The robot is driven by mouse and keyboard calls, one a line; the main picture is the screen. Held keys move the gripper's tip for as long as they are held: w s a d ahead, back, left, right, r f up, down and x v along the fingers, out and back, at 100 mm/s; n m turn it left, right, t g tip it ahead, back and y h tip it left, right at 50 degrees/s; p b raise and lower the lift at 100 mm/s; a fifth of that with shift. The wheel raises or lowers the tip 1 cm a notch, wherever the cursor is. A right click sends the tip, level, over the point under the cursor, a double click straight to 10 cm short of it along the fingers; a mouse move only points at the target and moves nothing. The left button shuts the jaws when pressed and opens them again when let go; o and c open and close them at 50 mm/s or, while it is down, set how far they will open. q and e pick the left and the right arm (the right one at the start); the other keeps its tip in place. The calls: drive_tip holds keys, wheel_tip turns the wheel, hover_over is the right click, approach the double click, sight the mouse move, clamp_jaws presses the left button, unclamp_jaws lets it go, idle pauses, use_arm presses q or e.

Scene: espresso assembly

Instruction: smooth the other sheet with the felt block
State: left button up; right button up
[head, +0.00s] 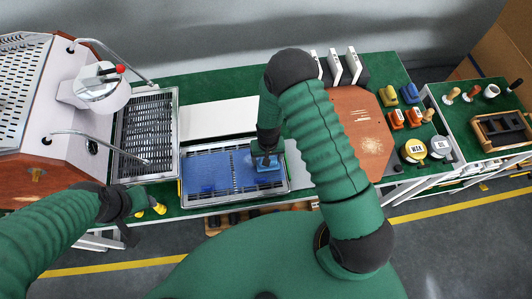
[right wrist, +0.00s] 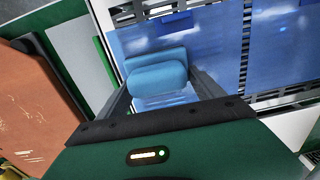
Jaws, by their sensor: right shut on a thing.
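My right gripper (head: 265,158) is shut on a light blue felt block (right wrist: 157,75), which also shows in the head view (head: 268,166). The block is over the right part of the framed tray (head: 235,200), on or just above the right blue sheet (right wrist: 205,45); contact is unclear. This sheet has pale streaks and patches near the block. The other blue sheet (head: 203,176) lies on the tray's left part and shows at the right of the right wrist view (right wrist: 280,45). My left gripper (head: 138,208) is low at the bench's front left edge; its fingers are unclear.
An espresso machine (head: 45,110) and a slatted drip tray (head: 146,135) stand to the left. A white panel (head: 220,118) lies behind the framed tray. A brown board (head: 362,125), coloured blocks (head: 397,118) and round tins (head: 414,150) are to the right.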

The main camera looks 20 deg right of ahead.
drive_tip(key=shift+s+a+f, duration=0.1)
drive_tip(key=shift+s+a, duration=0.15)
drive_tip(key=shift+s, duration=0.4)
drive_tip(key=shift+w+d+b, duration=0.2)
drive_tip(key=shift+w+b, duration=0.35)
drive_tip(key=shift+w, duration=0.65)
drive_tip(key=shift+w+d, duration=0.1)
drive_tip(key=shift+w, duration=0.3)
drive_tip(key=shift+w+d+b, duration=0.3)
drive_tip(key=shift+w+d, duration=0.1)
drive_tip(key=shift+w, duration=0.3)
drive_tip(key=shift+s+a+r, duration=0.1)
drive_tip(key=shift+s+r, duration=0.1)
drive_tip(key=shift+s, duration=0.15)
drive_tip(key=shift+s+a+p, duration=0.25)
drive_tip(key=shift+s+p, duration=0.3)
drive_tip(key=shift+s, duration=0.3)
drive_tip(key=shift+s+a, duration=0.1)
drive_tip(key=shift+s, duration=0.2)
drive_tip(key=shift+f, duration=0.1)
drive_tip(key=shift+f, duration=0.1)
